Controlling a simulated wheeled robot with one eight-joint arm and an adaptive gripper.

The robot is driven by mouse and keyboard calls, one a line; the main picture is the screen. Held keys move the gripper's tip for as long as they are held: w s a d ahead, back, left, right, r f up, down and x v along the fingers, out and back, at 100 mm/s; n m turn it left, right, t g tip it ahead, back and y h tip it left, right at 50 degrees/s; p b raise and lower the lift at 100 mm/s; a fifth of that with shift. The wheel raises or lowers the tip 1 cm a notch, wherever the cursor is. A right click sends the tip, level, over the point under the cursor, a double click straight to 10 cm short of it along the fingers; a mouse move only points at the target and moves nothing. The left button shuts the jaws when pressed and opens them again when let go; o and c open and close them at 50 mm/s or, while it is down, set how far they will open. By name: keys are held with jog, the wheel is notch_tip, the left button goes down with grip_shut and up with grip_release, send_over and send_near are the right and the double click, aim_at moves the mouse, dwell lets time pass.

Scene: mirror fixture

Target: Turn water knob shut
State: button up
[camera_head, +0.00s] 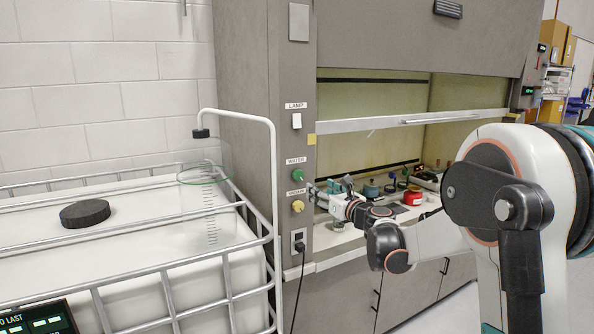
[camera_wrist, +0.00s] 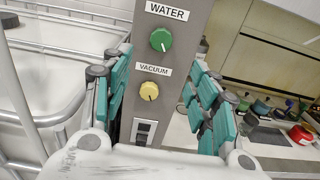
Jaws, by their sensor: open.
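The water knob (camera_wrist: 161,40) is a round green knob under the WATER label on the grey post of the fume hood. It also shows in the head view (camera_head: 297,174). A yellow vacuum knob (camera_wrist: 149,91) sits below it, also seen in the head view (camera_head: 297,206). My gripper (camera_wrist: 160,85) is open, with teal finger pads on either side of the post in the wrist view. The green knob appears above and beyond the fingertips, and nothing is between the pads. In the head view my gripper (camera_head: 325,195) is just right of the post, near the vacuum knob's height.
A white tank in a metal cage (camera_head: 150,262) stands left of the post, with a bent white pipe (camera_head: 272,180) close beside the knobs. A socket with a black plug (camera_head: 299,242) is below them. Bottles and a red jar (camera_head: 412,196) stand inside the hood.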

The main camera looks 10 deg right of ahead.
aim_at(300, 176)
jog(key=b+x, duration=0.1)
jog(key=x, duration=1.3)
jog(key=shift+d+b, duration=0.1)
jog(key=shift+b, duration=0.25)
jog(key=shift+c, duration=0.5)
jog(key=c, duration=1)
